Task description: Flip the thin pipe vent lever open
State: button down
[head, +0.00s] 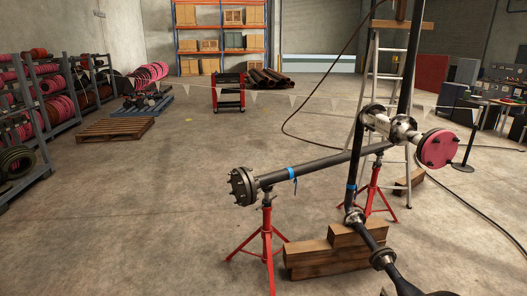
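A flanged pipe spool stands at the centre right. Its long black pipe (315,166) runs from a bolted flange (242,187) on the left to a metal fitting (403,129) on the right. A red round flange cover (439,149) is at the right end. A black upright pipe (410,62) rises from the fitting. A lower black pipe (371,232) slopes down to a flange (383,258) near the bottom edge. My gripper does not show.
Red stands (267,243) and stacked timber blocks (328,257) are under the spool. A ladder (392,68) stands close behind it. A dark hose (312,141) crosses the floor. A red cart (229,93) and a pallet (115,130) are farther back. Left-centre floor is clear.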

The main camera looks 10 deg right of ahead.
aim_at(370, 126)
jog(key=i+z, duration=0.1)
jog(key=i, duration=0.4)
jog(key=i+j+z, duration=0.15)
jog(key=i, duration=0.35)
jog(key=i+j+z, duration=0.1)
jog(key=i, duration=0.4)
jog(key=i+j+z, duration=0.15)
jog(key=i, duration=0.35)
jog(key=i+j+z, duration=0.3)
jog(key=i+l, duration=0.05)
